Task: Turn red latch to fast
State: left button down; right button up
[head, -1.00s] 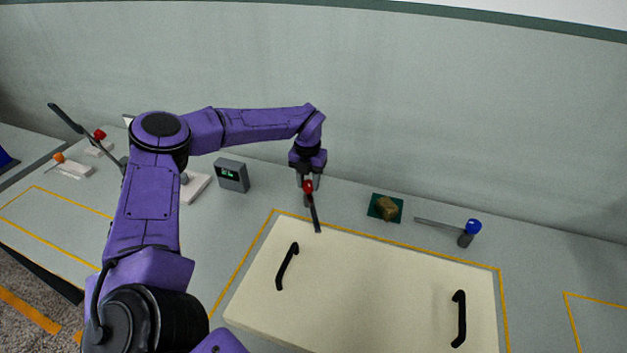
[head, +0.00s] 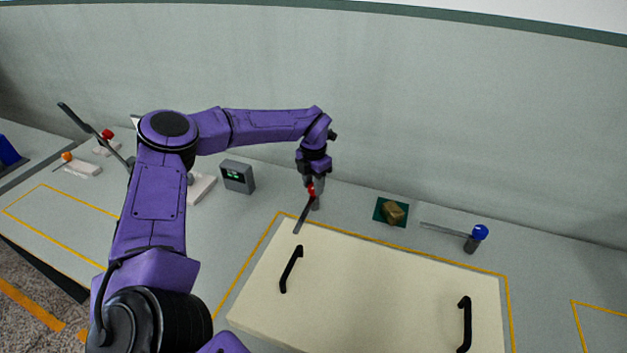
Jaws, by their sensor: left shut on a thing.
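The red latch (head: 311,190) stands behind the back left corner of the cream board, with a red knob on a grey post. Its dark bar (head: 302,217) points toward the front and slightly left, over the board's back edge. My left gripper (head: 312,184) reaches down from above and is shut on the red knob. The fingers hide part of the knob. My right gripper is out of view.
The cream board (head: 370,285) has two black handles. A blue-knobbed latch (head: 480,232) stands at the right. A green pad (head: 381,212) holds a brownish block (head: 395,212). A grey box with a display (head: 238,177) stands left of my gripper.

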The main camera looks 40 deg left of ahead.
pick_arm(q)
jog(key=shift+r, duration=0.1)
jog(key=c, duration=0.7)
grip_release()
notch_tip(320, 180, up, 10)
jog(key=b, duration=0.2)
jog(key=shift+r, duration=0.25)
